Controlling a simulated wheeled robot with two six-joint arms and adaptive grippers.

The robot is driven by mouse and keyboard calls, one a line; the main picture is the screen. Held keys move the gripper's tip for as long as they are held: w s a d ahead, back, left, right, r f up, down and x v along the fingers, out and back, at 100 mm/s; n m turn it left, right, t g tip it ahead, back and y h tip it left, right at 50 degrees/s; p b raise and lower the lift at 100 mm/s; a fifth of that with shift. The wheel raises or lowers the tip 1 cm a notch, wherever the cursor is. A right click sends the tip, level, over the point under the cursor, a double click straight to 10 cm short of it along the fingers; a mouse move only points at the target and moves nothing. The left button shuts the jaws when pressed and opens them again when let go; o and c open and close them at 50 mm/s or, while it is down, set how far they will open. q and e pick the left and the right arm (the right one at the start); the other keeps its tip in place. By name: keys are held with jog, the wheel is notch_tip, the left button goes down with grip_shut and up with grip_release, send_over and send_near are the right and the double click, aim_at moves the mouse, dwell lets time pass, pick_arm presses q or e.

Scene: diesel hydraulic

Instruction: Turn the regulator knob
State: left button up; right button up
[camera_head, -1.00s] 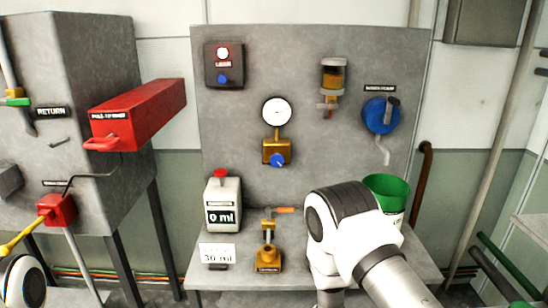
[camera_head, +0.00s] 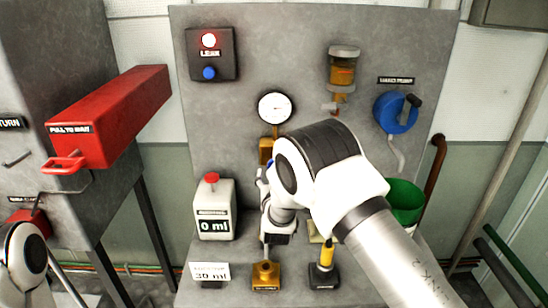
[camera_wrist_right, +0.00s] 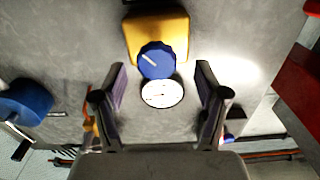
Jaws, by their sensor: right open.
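The blue regulator knob (camera_wrist_right: 157,60) sits on a gold regulator body (camera_wrist_right: 172,30), with a white pointer line on its face. In the wrist view the white dial gauge (camera_wrist_right: 162,92) is beside it. My right gripper (camera_wrist_right: 160,70) is open, its fingers apart on either side of the knob; I see no contact. In the head view the gripper (camera_head: 263,182) is just below the gold regulator body (camera_head: 265,150) and the gauge (camera_head: 275,108). Only a sliver of blue shows there; my right arm hides most of the knob. My left gripper is out of view.
The panel also carries a red-lit box (camera_head: 210,54), an amber bowl (camera_head: 343,70) and a blue hand pump (camera_head: 392,112). On the bench stand a container reading 0 ml (camera_head: 214,212) and a green bucket (camera_head: 404,200). A red box (camera_head: 110,118) juts out at left.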

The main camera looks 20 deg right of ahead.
jog(key=x, duration=0.2)
jog(key=p+x, duration=0.1)
jog(key=x, duration=0.2)
jog(key=shift+w+d+r+p, duration=0.1)
jog(key=shift+w+d+p, duration=0.2)
jog(key=shift+d, duration=0.05)
jog(key=shift+s+a+r, duration=0.15)
jog(key=shift+s+r, duration=0.25)
jog(key=shift+s, duration=0.05)
jog(key=shift+c, duration=0.7)
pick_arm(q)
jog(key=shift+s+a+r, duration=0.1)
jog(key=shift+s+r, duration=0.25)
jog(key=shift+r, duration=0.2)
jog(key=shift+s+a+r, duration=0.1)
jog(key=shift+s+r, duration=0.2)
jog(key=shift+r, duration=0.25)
pick_arm(e)
jog(key=c, duration=1)
